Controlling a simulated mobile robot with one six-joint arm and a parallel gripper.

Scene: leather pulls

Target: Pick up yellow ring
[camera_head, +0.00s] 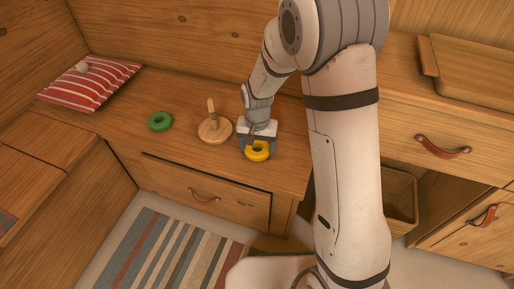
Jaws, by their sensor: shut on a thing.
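The yellow ring (257,151) is at the right part of the wooden bench top, near its front edge. My gripper (257,150) points down over it and is shut on it, with a finger on each side. I cannot tell whether the ring touches the bench or is slightly above it. A wooden peg stand (215,130) with a round base and upright peg stands just left of my gripper. A green ring (160,121) lies flat on the bench farther left.
A red striped cushion (90,82) with a small pale ball-like thing (83,67) on it lies at the bench's left end. A drawer with a leather pull (204,195) is in the bench front. Cabinets with leather pulls (443,146) and a basket (400,200) are at right.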

